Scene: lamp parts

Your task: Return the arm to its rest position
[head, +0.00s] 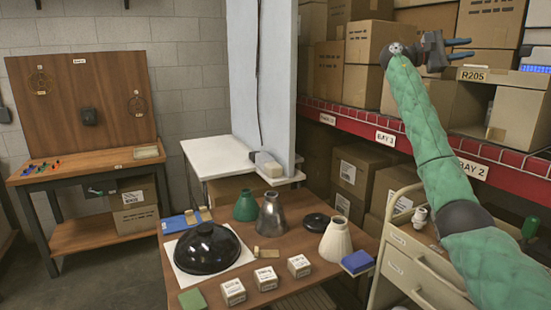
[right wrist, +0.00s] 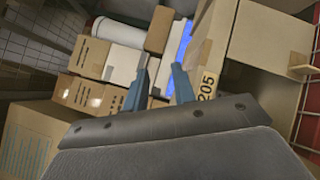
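My right arm (head: 425,135), in a green padded sleeve, rises from the lower right of the head view. Its right gripper (head: 471,48) is raised high in front of the shelf boxes and points right. In the right wrist view its two blue-grey fingers (right wrist: 160,78) stand apart with nothing held between them; boxes show behind the gap. My left gripper is not in view. Lamp parts stand on the brown table below: a glossy black dome (head: 207,248), a green shade (head: 246,205), a metal shade (head: 271,214) and a cream shade (head: 336,241).
Shelves with cardboard boxes (head: 371,42) and a red beam (head: 370,127) are close to the right gripper. An open box (head: 520,117) stands at the right, below it. A beige cart (head: 410,262) stands under the arm. A white partition (head: 262,75) rises behind the table.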

